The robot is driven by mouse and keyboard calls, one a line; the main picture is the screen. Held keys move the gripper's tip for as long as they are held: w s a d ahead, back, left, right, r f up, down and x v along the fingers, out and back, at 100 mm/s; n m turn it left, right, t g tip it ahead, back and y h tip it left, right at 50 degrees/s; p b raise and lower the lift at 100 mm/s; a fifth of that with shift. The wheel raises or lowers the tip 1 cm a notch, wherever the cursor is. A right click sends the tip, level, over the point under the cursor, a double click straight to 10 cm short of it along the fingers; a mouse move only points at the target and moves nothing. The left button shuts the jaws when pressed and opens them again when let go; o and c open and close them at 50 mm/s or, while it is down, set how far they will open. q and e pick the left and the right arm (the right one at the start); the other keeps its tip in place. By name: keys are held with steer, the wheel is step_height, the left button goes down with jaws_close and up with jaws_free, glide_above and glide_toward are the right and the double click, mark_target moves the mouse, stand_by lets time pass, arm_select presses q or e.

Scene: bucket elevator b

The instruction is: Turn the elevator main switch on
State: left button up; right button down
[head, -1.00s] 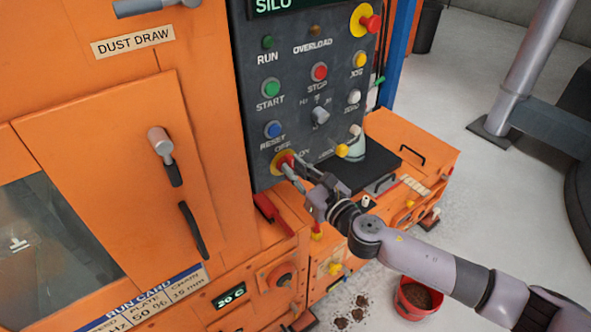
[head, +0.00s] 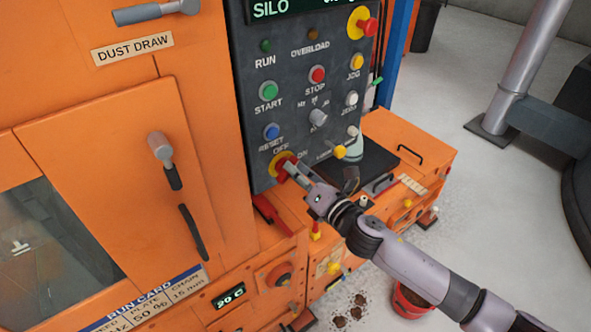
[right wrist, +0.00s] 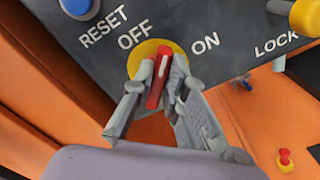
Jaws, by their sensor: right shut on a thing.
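The main switch is a red handle on a yellow round plate (head: 277,163), low on the dark control panel between the words OFF and ON. In the right wrist view the red handle (right wrist: 158,82) has a white mark and stands close to upright, its top leaning a little right. My right gripper (head: 290,168) is at the switch, its fingers shut on the red handle from both sides. It also shows in the right wrist view (right wrist: 160,85). My left gripper is not in the views.
The control panel (head: 330,65) carries buttons close above the switch, with a blue RESET button (head: 271,131) nearest. A yellow knob (head: 340,152) sits right of the switch. A red lever (head: 270,214) is just below. A red bucket (head: 408,302) stands on the floor.

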steer(key=shift+w+d+f+m+p, duration=0.15)
steer(key=shift+m+p, duration=0.1)
steer(key=shift+m, duration=1.3)
steer(key=shift+s+a+f+m+p, duration=0.1)
steer(key=shift+m+p, duration=0.2)
steer(key=shift+m, duration=1.2)
steer(key=shift+w+d+f+m+p, duration=0.15)
steer(key=shift+m+p, duration=0.1)
steer(key=shift+m, duration=1.3)
steer(key=shift+s, duration=0.1)
steer(key=c, duration=1.6)
jaws_free()
steer(key=v, duration=1.2)
steer(key=shift+f, duration=0.1)
